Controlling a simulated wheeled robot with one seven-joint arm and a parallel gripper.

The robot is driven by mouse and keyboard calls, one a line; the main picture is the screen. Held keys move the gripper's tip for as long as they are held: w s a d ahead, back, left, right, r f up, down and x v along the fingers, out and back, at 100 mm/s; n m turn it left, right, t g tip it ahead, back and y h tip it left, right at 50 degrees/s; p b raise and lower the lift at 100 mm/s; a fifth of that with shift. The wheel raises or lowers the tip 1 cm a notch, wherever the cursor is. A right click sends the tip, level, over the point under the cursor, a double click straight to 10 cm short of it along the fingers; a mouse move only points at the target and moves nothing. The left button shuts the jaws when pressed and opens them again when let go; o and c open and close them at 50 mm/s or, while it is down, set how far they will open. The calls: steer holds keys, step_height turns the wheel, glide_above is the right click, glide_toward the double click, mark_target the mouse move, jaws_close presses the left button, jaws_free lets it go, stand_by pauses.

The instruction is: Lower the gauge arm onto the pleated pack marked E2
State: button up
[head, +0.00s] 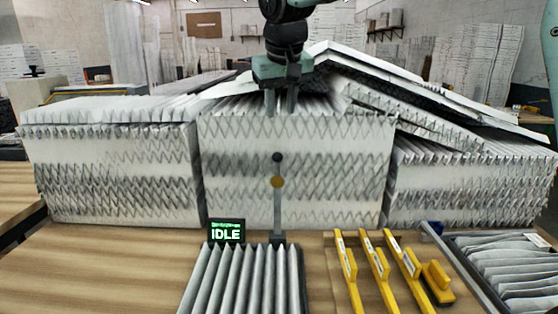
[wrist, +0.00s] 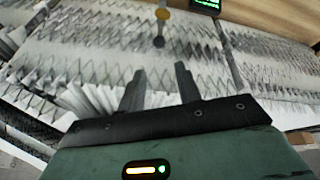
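The gauge arm (head: 278,212) is a thin grey bar standing upright at the back edge of a grey pleated pack (head: 240,280). It has an amber disc and a black knob at its top; the knob also shows in the wrist view (wrist: 158,42). I cannot read an E2 mark on the pack. A small display (head: 226,232) beside the arm reads IDLE in green. My gripper (head: 281,106) is above and behind the knob, apart from it. Its two fingers show a clear, empty gap in the wrist view (wrist: 160,78).
Large blocks of white pleated filters (head: 295,165) stand behind the gauge, with leaning sheets (head: 430,110) at right. Yellow-handled tools (head: 375,265) lie right of the pack. A tray of grey pleated pieces (head: 465,265) is at far right. The wooden table (head: 100,270) is clear at left.

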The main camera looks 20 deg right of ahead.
mark_target(278, 154)
steer(key=p+x, duration=0.4)
steer(key=x, duration=1.3)
steer(key=shift+w+d, duration=0.15)
steer(key=shift+w, duration=0.05)
jaws_close()
